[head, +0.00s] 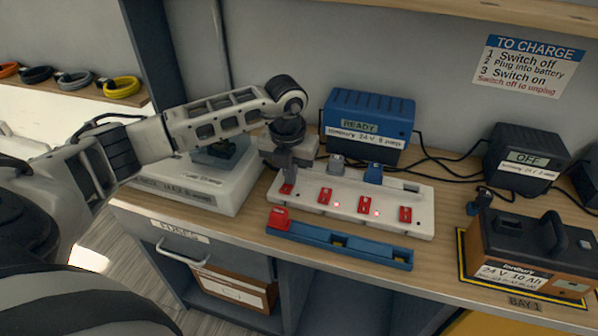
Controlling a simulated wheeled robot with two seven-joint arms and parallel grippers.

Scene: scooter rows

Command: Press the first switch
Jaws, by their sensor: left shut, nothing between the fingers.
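A white power strip (390,192) lies on the bench with a row of red switches along its front. The first switch (286,188) is at the left end, partly covered by my gripper. My left gripper (288,178) is shut and empty, pointing down at the first switch; I cannot tell whether its tip touches the switch. The second switch (325,195) and third switch (364,204) each have a small red light glowing beside them. The fourth switch (405,214) is at the right end. My right gripper is not in view.
A grey plug (337,163) and a blue plug (374,173) sit at the strip's back. A blue rail (345,243) with a red piece lies in front. Behind is a blue READY charger (367,122); right are an OFF charger (522,157) and an orange-black battery (525,255).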

